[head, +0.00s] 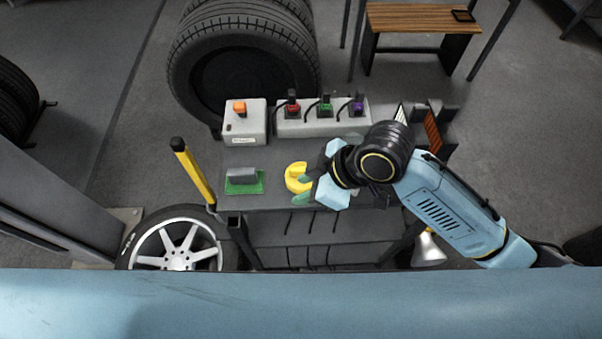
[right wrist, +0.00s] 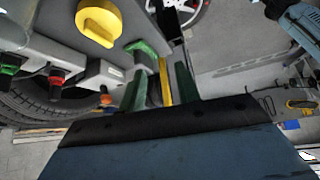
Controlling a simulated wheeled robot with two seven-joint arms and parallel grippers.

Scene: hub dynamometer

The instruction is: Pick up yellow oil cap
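The yellow oil cap (head: 297,177) is a round yellow piece with a raised bar, on the grey bench top. In the right wrist view the yellow cap (right wrist: 98,22) is at the upper left, outside the gap between the fingers. My right gripper (head: 309,184) is just right of the cap in the head view and partly covers it. In the right wrist view its green fingers (right wrist: 160,85) are spread with a gap between them, nothing held. I cannot tell whether a finger touches the cap. My left gripper is not seen.
A grey block on a green base (head: 244,182) lies left of the cap. Behind are a white box with an orange switch (head: 245,122) and a grey strip (head: 323,128) with red, green and purple plugs. A yellow post (head: 194,172) stands at the bench's left edge.

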